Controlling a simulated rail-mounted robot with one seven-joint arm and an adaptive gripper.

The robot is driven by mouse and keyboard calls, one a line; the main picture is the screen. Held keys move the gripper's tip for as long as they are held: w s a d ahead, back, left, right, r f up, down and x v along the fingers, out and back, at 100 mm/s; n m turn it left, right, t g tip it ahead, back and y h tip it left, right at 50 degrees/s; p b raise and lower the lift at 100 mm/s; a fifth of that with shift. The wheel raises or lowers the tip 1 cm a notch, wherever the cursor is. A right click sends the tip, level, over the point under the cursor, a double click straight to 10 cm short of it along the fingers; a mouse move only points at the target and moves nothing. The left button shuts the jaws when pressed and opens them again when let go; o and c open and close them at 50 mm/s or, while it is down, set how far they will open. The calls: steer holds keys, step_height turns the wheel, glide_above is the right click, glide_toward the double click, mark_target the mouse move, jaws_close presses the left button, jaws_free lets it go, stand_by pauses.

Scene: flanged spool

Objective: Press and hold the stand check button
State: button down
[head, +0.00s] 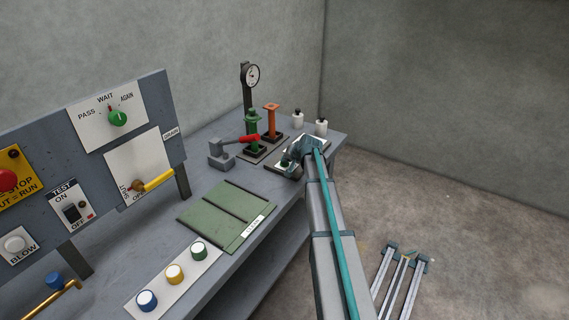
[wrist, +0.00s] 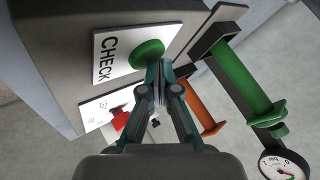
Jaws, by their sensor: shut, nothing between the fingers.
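The green check button (wrist: 148,53) sits on a white plate marked CHECK (wrist: 108,50) in the wrist view. My gripper (wrist: 160,72) is shut and empty, its fingertips right at the button's edge and overlapping it in the picture. I cannot tell whether they touch or press it. In the head view my gripper (head: 296,154) is low over the same plate (head: 313,144) at the bench's far right end, and my arm and gripper hide most of the button.
A green spool (wrist: 240,80) and an orange spool (wrist: 205,115) stand close beside the plate, with a dial gauge (head: 252,74) behind. A red-handled lever (head: 249,139) is left of them. Two small white bottles (head: 321,127) stand at the bench end. A green mat (head: 222,212) lies nearer.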

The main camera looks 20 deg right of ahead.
mark_target(286, 164)
steer(key=shift+r, duration=0.85)
steer(key=shift+r+p, duration=1.2)
steer(key=shift+r, duration=1.3)
stand_by(0.3)
